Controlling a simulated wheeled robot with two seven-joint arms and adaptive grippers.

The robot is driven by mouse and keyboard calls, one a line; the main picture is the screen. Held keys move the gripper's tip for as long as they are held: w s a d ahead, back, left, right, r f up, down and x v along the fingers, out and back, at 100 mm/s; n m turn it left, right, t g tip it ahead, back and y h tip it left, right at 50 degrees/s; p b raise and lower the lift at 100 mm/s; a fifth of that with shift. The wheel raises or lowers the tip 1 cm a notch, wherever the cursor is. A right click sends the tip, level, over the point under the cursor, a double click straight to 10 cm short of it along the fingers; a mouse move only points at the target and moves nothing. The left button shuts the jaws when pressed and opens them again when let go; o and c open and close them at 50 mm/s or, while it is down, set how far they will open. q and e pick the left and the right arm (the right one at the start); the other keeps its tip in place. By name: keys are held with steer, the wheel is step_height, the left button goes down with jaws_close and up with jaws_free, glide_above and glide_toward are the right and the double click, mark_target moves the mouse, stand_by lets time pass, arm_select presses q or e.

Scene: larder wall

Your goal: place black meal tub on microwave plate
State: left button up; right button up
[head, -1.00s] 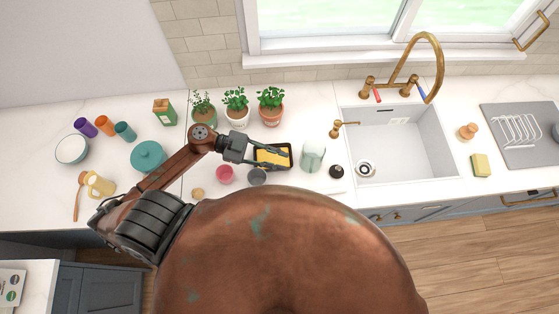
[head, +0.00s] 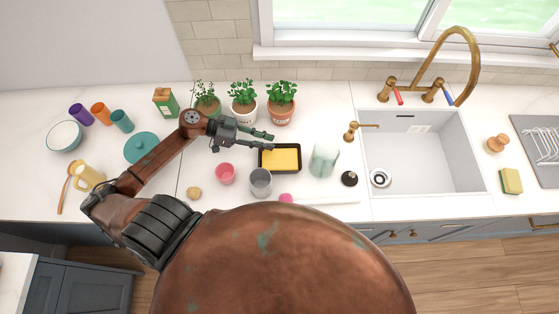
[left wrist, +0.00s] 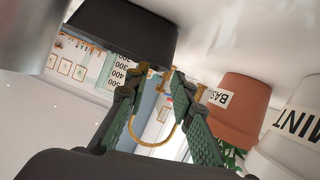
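The black meal tub (head: 279,171), a rectangular tray with yellow food in it, sits on the white counter left of the glass jar. It also shows, inverted, at the upper left of the left wrist view (left wrist: 125,28). My left gripper (head: 271,141) is at the tub's back left edge, its two fingers apart with nothing between them. In the left wrist view the fingers (left wrist: 158,76) are spread, with the tub off to one side. I cannot tell whether a finger touches the tub. My right gripper is not in view. No microwave or plate shows.
Potted herbs (head: 243,107) stand close behind the gripper. A pink cup (head: 225,174) and a grey cup (head: 261,182) stand in front-left of the tub, and a glass jar (head: 324,160) to its right. The sink (head: 425,150) lies further right.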

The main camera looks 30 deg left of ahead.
mark_target(280, 145)
arm_select(q)
steer(key=x, duration=0.6)
steer(key=shift+a+f, duration=0.2)
steer(key=shift+f, duration=0.2)
steer(key=shift+s, duration=0.1)
steer(key=shift+c, duration=0.2)
jaws_close()
